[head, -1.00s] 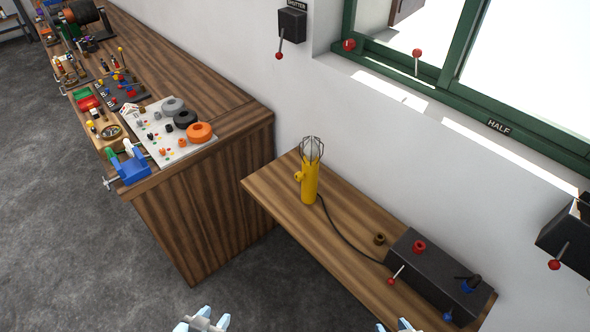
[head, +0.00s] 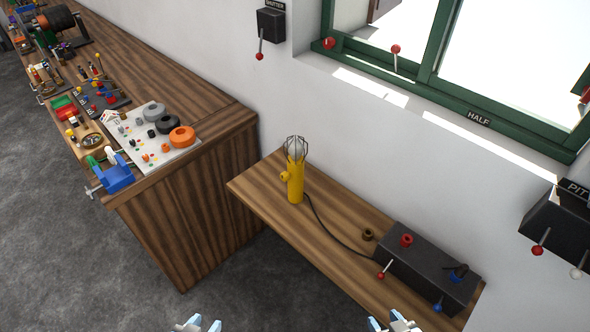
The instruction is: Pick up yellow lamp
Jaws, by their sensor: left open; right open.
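The yellow lamp (head: 295,182) stands upright on the low wooden shelf table (head: 262,196), near its back left part. It has a yellow cylindrical handle, a side knob and a wire cage around a bulb on top. A dark cable runs from it toward a black box (head: 428,268). My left gripper (head: 200,324) is at the bottom edge of the head view, open and empty, well short of the lamp. My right gripper (head: 391,321) is also at the bottom edge, open and empty, near the table's front edge. Both grippers are partly cut off by the frame.
The black box carries a red terminal, a blue one and a red-knobbed lever (head: 381,275). A brown terminal (head: 368,235) sits beside it. A taller workbench (head: 190,215) with many small parts stands at left. Wall levers and a green window frame (head: 440,95) are behind.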

